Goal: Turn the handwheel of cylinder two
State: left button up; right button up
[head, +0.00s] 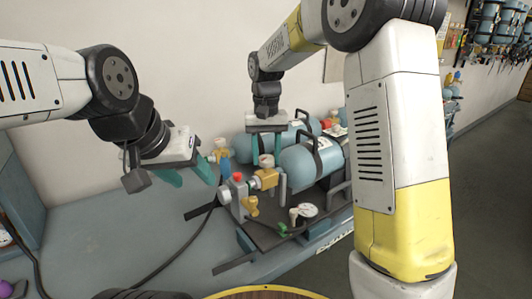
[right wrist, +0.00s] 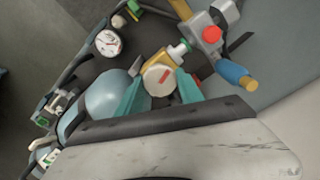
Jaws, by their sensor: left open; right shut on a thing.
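A pale round handwheel with a red mark (right wrist: 158,76) sits on a brass valve (head: 264,180) at the neck of the nearer light-blue cylinder (head: 312,158). I see no number on it. My right gripper (head: 266,158) comes down from above, its teal fingers on either side of the handwheel and shut on it. In the right wrist view the fingers (right wrist: 160,90) flank the wheel, with its face showing between them. My left gripper (head: 190,180) is open and empty, tilted down over the bench to the left of the valves.
A second light-blue cylinder (head: 240,147) lies behind. A block with a red button (head: 238,178) and a blue-ended fitting stand left of the valve.

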aim_at(266, 158)
jog(key=n, duration=0.4)
jog(key=shift+n, duration=2.2)
jog(key=o, duration=1.4)
jog(key=shift+r, duration=3.9)
